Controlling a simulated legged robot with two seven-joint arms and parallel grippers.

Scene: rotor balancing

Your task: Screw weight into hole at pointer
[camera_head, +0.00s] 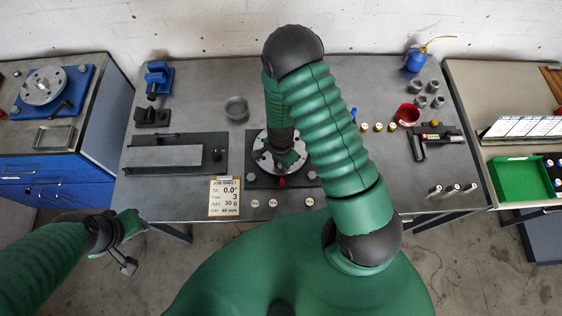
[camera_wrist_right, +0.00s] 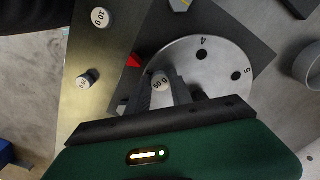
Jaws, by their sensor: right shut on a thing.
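The rotor disc (camera_head: 262,158) is a pale round plate with numbered holes on a dark base. In the wrist view, the disc (camera_wrist_right: 222,60) shows holes 4 and 5. A red pointer (camera_head: 282,182) stands at its front edge, also visible in the wrist view (camera_wrist_right: 134,62). My right gripper (camera_wrist_right: 162,92) is shut on a small pale weight (camera_wrist_right: 160,82) over the disc's rim, near the pointer; its label is hard to read. The hole under it is hidden, so I cannot tell whether it is seated. My left gripper (camera_head: 131,223) is off the table's front left; its jaws are unclear.
Several weights stand on the table, including ones at the front (camera_head: 272,203). The job sheet (camera_head: 224,197) reads tilt 0.0°, 30 g. A round cup (camera_head: 236,108) is behind the disc. A red container (camera_head: 407,115) and dark tool (camera_head: 437,137) are at right.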

